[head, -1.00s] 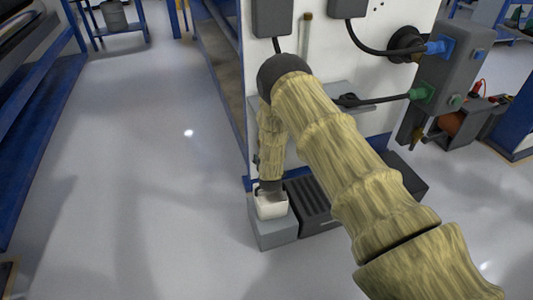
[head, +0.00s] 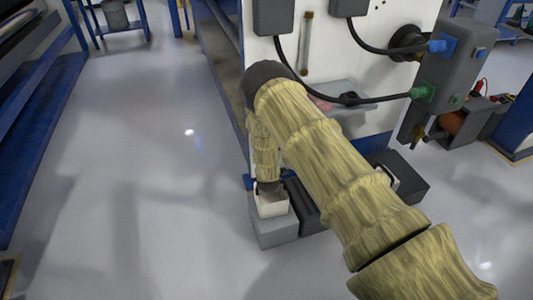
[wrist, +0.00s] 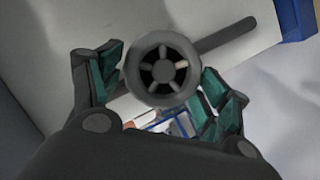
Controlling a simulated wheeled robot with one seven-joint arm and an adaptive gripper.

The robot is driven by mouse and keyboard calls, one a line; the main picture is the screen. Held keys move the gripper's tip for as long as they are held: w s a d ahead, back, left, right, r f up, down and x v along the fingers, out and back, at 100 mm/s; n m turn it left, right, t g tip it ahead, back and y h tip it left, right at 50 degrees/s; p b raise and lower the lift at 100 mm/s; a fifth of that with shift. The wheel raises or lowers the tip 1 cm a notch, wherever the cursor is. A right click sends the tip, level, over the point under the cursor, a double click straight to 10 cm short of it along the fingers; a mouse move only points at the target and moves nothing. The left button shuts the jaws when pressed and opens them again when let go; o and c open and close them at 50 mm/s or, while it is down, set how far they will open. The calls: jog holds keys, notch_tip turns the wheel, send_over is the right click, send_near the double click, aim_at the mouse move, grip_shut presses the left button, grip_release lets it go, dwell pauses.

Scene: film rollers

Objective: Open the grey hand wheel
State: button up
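The grey hand wheel (wrist: 162,70), a round rim with several spokes around a hub, shows in the wrist view, top centre. My gripper (wrist: 163,88) has its two green-padded fingers spread on either side of it, one left and one right, close to the rim. I cannot tell whether the pads touch the rim. In the head view my arm blocks the sight of the wheel and the fingers.
A white machine panel (head: 350,65) carries dark boxes and hanging cables. A grey control box (head: 448,75) with blue and green plugs stands out at its right. A dark box (head: 402,175) sits low on the right. The floor (head: 140,180) at left is clear.

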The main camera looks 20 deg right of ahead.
jog(key=shift+o, duration=0.8)
jog(key=v, duration=1.2)
jog(key=shift+f, duration=0.15)
